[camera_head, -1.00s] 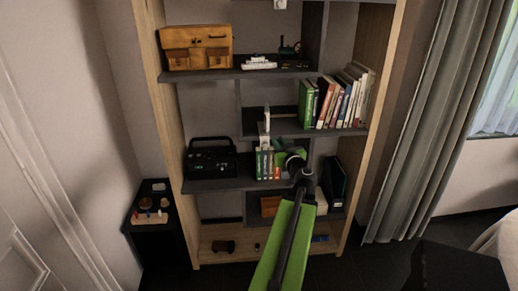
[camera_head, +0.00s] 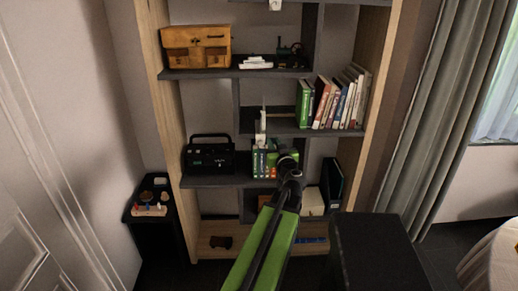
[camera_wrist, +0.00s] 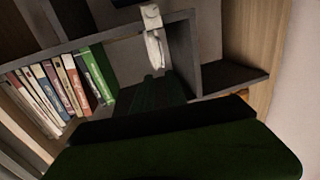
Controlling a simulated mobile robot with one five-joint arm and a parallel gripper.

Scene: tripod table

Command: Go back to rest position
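My arm reaches up from the bottom of the head view toward the bookshelf (camera_head: 172,110).
A leaning row of books (camera_head: 335,100) is at the upper right and a black radio (camera_head: 209,158) at the left. A dark box-like block (camera_head: 375,250) stands at the lower right, a small black stand (camera_head: 155,238) at the left, and a round white table (camera_head: 495,260) at the right edge.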

